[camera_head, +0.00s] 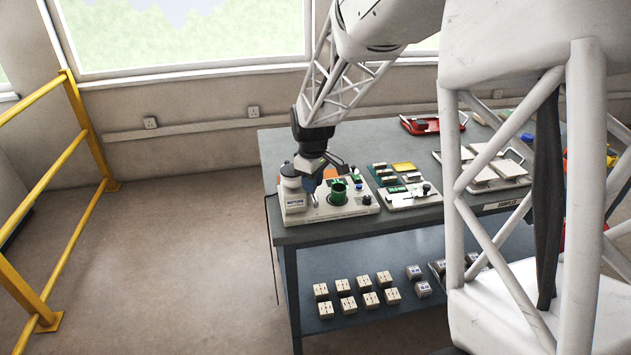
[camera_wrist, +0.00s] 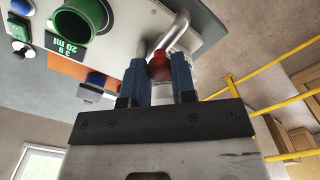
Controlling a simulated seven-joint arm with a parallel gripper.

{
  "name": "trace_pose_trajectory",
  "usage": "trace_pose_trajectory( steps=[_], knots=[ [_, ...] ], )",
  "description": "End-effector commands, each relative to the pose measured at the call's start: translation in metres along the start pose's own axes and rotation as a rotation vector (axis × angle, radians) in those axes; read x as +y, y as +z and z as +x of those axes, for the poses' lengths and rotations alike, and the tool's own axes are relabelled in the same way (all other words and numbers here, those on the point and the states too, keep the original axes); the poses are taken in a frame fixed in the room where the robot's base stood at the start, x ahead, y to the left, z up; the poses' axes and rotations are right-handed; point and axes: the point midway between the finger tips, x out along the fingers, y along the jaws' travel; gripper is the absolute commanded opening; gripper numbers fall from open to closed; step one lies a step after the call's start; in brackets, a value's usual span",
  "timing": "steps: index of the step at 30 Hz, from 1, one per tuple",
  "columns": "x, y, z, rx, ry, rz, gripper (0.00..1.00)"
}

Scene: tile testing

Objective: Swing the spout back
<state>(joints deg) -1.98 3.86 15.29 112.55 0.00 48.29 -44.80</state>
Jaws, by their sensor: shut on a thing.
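The spout (camera_wrist: 178,32) is a bent silver pipe with a dark red end piece (camera_wrist: 160,67), seen in the wrist view. My gripper (camera_wrist: 160,82) has its two blue fingers on either side of this red piece and is shut on it. In the head view my gripper (camera_head: 314,182) is low over the left part of the white dispenser unit (camera_head: 325,211), and the spout is hidden there. A green cup (camera_head: 338,195) stands on the unit, right of my gripper. In the wrist view the cup (camera_wrist: 82,22) is left of the spout, apart from it.
A red-framed device (camera_head: 430,124) is at the back. Yellow rails (camera_head: 45,180) stand off to the left.

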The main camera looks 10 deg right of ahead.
Motion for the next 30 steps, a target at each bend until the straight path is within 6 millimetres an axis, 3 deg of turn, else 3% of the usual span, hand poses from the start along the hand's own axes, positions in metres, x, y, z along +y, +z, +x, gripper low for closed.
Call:
trace_pose_trajectory(
  steps=[16, 17, 21, 30],
  knots=[
    [-0.0018, -0.0024, -0.0007, 0.001, 0.0, 0.046, 0.0],
    [-0.0018, -0.0024, -0.0007, 0.001, 0.0, 0.046, 0.26],
    [-0.0018, -0.0023, -0.0006, 0.001, 0.0, 0.046, 0.48],
    [-0.0016, -0.0019, -0.0005, 0.0, 0.0, 0.046, 0.51]
  ],
)
